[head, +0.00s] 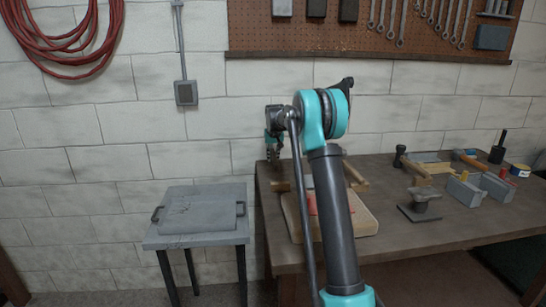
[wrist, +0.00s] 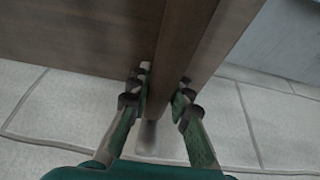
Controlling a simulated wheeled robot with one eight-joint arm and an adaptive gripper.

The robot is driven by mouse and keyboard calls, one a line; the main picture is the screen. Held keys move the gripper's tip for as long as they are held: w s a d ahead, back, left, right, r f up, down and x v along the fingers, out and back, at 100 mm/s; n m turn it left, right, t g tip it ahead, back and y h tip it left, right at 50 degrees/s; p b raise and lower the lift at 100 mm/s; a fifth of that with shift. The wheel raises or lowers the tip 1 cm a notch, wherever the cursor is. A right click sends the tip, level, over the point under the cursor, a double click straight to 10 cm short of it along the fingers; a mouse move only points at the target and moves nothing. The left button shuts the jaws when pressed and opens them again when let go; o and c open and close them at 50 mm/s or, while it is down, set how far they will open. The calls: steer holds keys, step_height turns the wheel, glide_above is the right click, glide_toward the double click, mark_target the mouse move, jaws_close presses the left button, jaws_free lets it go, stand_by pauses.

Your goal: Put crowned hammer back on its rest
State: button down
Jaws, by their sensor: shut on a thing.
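My gripper (head: 273,150) points down near the wall, over the bench's far left corner. No crown mark is readable. Light wooden bars (head: 357,175) stand behind the pale board on the bench, partly hidden by my arm; I cannot tell whether they are the rest. Another hammer (head: 400,156) with a dark head lies farther right.
The bench (head: 450,232) carries a pale board (head: 362,222), a small anvil (head: 420,208) and grey blocks (head: 465,191). A grey side table (head: 197,240) with a handled lid stands at the left, with a gap to the bench. A tool pegboard (head: 370,35) hangs above.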

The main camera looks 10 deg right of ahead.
steer(key=shift+f, duration=0.6)
steer(key=c, duration=1.3)
jaws_free()
